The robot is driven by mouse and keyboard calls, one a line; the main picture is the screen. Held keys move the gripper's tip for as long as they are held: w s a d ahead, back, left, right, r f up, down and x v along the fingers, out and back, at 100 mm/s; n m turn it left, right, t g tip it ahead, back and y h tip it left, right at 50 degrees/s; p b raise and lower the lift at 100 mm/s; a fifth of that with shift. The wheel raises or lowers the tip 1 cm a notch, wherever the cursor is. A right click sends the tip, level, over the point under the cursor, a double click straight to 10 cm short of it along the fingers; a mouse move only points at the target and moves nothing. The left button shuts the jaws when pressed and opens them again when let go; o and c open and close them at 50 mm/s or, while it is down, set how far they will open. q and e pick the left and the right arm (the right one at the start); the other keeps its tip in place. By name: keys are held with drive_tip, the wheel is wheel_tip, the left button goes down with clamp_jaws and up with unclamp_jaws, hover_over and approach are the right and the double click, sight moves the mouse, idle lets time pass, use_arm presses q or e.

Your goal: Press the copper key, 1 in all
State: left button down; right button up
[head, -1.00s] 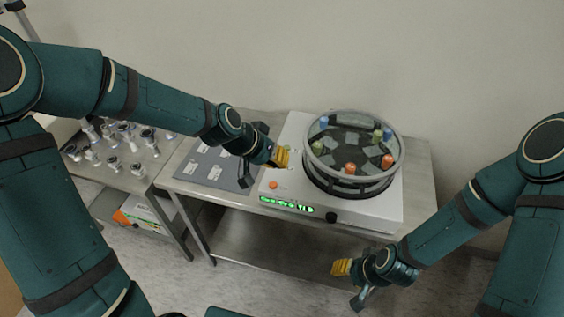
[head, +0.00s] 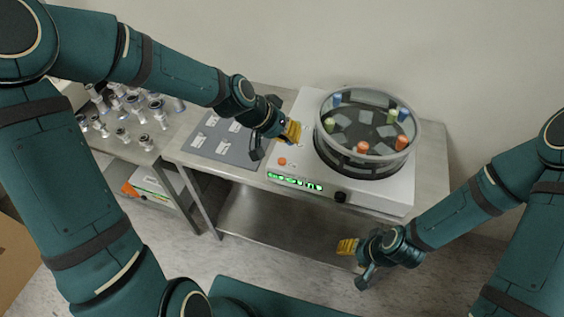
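The copper key is a small round orange-copper button (head: 282,161) on the front left of the white machine's top (head: 300,168), above a lit green display (head: 295,183). My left gripper (head: 292,131) hovers over the machine's left part, just behind the key in the picture. Its yellow fingertips are together and hold nothing that I can see. The key is not covered; the gripper appears apart from it. My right gripper (head: 347,246) is in front of the table, low at the right, with its yellow fingertips together and empty.
A round clear-walled drum (head: 369,172) with several coloured vials stands on the machine. A black knob (head: 340,197) is right of the display. A grey mat (head: 222,140) with pale labels lies left. A side table (head: 136,152) holds several metal fittings.

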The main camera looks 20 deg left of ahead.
sight(282, 161)
use_arm(q)
wheel_tip(282, 161, down, 6)
drive_tip(key=b, duration=0.4)
drive_tip(key=shift+f, duration=0.15)
drive_tip(key=c, duration=1.7)
unclamp_jaws()
clamp_jaws()
drive_tip(key=shift+f+b, duration=0.4)
drive_tip(key=shift+b, duration=0.1)
